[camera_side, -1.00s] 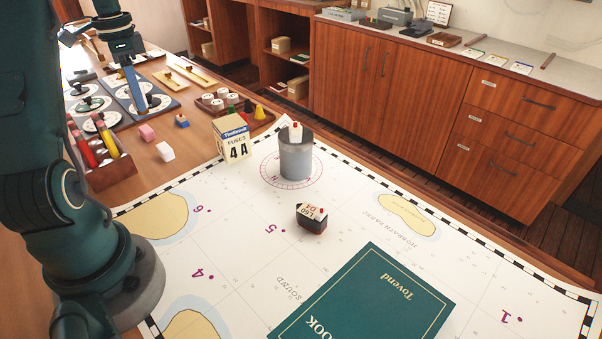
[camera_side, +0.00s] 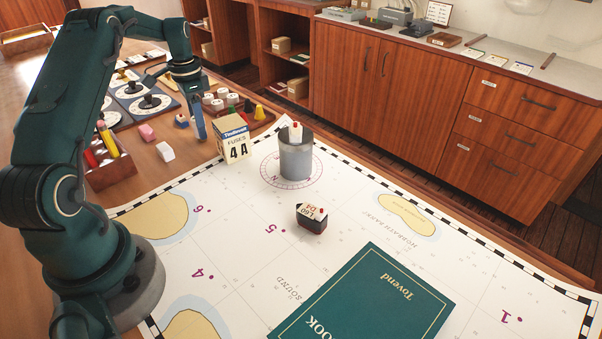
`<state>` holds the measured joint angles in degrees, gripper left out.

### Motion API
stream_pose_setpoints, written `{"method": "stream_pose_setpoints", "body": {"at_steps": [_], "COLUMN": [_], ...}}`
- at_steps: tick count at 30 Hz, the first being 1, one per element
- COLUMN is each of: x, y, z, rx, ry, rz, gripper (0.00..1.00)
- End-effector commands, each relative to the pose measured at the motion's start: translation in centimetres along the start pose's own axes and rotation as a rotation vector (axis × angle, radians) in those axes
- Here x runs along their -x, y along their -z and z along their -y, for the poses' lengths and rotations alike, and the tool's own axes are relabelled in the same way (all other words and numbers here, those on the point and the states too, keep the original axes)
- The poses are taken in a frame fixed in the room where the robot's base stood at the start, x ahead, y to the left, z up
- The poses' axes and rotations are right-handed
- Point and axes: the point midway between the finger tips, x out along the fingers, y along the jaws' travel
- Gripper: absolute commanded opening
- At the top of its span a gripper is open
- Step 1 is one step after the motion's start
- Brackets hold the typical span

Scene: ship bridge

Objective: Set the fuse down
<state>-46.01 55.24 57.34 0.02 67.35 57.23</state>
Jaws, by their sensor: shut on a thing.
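My gripper (camera_side: 198,132) hangs with its long blue fingers pointing down, just left of the fuse box (camera_side: 231,138), a cream carton with a blue band reading "FUSES 4A". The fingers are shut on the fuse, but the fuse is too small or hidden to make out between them. The fingertips appear close above the table edge of the chart; the exact height cannot be told.
A grey cylinder (camera_side: 296,160) stands on the chart (camera_side: 340,200). A wooden caddy (camera_side: 108,168), pink eraser (camera_side: 147,132) and white block (camera_side: 165,151) are left of the gripper. Open chart lies between.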

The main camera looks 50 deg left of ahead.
Motion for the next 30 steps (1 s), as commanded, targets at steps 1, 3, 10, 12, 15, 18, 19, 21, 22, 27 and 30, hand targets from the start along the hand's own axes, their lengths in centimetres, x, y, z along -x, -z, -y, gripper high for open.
{"method": "stream_pose_setpoints", "body": {"at_steps": [1, 3, 10, 12, 15, 18, 19, 21, 22, 27, 30], "x": [-0.1, -0.1, -0.3, -0.4, -0.4, -0.4, -0.4, -0.4, -0.4, 0.6, 2.2], "y": [0.0, 0.0, 0.0, 0.0, 0.0, 0.0, 0.0, 0.0, 0.0, 0.0, 0.0], "z": [0.0, 0.0, 0.0, 0.0, 0.0, 0.0, 0.0, 0.0, 0.0, 0.1, 0.1], "rx": [0.000, 0.000, 0.000, 0.000, 0.000, 0.000, 0.000, 0.000, 0.000, 0.000, 0.000], "ry": [0.000, 0.001, 0.000, 0.001, 0.001, 0.001, 0.001, 0.001, 0.001, 0.004, 0.005], "rz": [0.000, -0.001, 0.000, -0.001, -0.001, -0.001, -0.001, -0.001, -0.001, -0.002, -0.003], "gripper": [0.00, 0.00, 0.00, 0.47, 0.70, 0.70, 0.70, 0.70, 0.70, 0.70, 0.70]}}
